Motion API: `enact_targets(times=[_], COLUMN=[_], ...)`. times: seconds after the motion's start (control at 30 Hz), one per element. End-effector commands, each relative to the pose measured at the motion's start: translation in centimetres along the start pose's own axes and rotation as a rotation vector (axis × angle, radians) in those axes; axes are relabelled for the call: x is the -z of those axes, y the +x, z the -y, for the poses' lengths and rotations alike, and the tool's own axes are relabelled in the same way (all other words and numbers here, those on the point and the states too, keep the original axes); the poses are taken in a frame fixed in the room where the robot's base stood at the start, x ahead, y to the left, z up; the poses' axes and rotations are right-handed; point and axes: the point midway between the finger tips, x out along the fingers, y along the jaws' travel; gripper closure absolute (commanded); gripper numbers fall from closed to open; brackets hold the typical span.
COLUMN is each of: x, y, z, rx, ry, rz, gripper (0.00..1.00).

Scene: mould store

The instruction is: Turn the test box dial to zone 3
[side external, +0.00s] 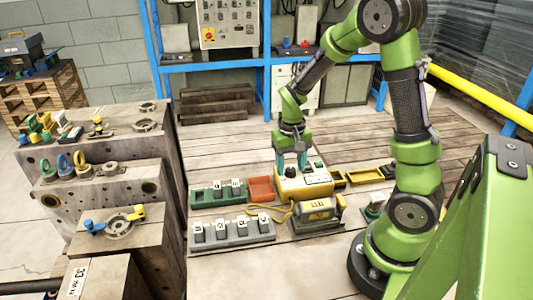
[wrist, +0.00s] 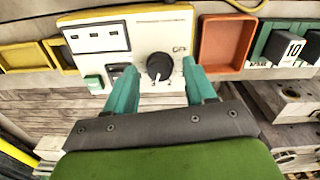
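The yellow test box (side external: 303,186) sits on the wooden bench, below my gripper (side external: 291,160) in the side view. The wrist view shows its cream top face (wrist: 143,38) with a black dial (wrist: 159,67) and the word OFF at the dial's upper right. A pale mark shows near the dial's lower edge; which setting it marks I cannot tell. My gripper's teal fingers (wrist: 161,68) are apart, one on each side of the dial, with visible gaps to it. In the side view, the fingers are close above the box, and the dial is hard to make out.
A red tray (side external: 261,189) stands beside the box, with a green rack (side external: 205,195) of blocks further left. A yellow tray (side external: 366,175) is to the right. Large steel moulds (side external: 140,177) fill the left.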

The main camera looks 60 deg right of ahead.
Motion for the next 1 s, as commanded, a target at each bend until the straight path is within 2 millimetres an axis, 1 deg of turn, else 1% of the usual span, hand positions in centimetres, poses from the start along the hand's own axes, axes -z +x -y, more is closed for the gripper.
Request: enact_targets(times=[0.17,0.27,0.37,0.7,0.8,0.9,1.0], x=[0.0,0.1,0.1,0.1,0.1,0.1,0.1], y=[-0.2,-1.1,-2.8,-11.1,-13.2,-14.9,-16.0], z=[0.0,0.1,0.1,0.1,0.0,0.0,0.0], rx=[0.000,0.001,0.003,0.003,0.002,0.001,0.000], ry=[-0.001,-0.002,-0.001,-0.001,-0.001,0.000,-0.001], rz=[-0.001,-0.003,-0.005,-0.007,-0.005,-0.004,-0.003], gripper=[0.45,0.45,0.45,0.45,0.45,0.45,0.45])
